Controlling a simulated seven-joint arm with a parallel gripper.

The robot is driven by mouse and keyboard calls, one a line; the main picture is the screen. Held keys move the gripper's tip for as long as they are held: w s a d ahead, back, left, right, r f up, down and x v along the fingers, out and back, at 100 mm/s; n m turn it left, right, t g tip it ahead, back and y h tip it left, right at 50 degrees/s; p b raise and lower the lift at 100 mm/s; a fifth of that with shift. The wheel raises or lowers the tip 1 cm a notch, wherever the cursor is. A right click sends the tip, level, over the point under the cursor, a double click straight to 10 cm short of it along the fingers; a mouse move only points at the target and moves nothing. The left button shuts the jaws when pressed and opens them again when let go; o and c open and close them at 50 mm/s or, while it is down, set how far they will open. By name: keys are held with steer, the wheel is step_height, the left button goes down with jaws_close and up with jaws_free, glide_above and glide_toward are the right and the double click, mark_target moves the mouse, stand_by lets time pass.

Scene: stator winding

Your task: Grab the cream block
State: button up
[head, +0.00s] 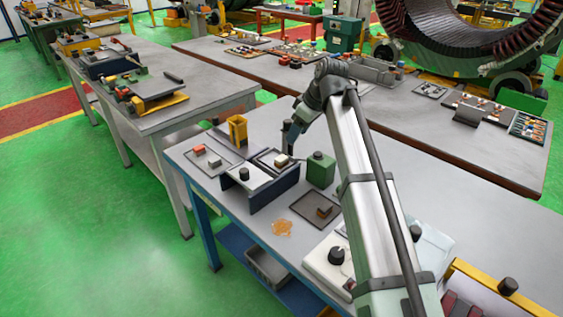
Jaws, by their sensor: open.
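A cream block (281,160) sits in a small dark tray (262,163) on top of a dark blue stand near the middle of the table. My gripper (289,153) is open, pointing down right at the block's right side. The fingertips are small and dark here, so I cannot tell whether they touch the block or straddle it. My arm comes from the lower right and covers part of the table.
A green box (321,170) stands close to the right of my gripper. A yellow holder (237,130) and a tray with red (199,149) and pale (214,162) blocks are at left. A brown block (325,212) lies in a front tray. An orange-brown patch (282,228) marks the tabletop.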

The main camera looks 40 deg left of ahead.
mark_target(282, 158)
steer(key=x, duration=1.2)
steer(key=shift+a, duration=0.3)
steer(key=c, duration=0.8)
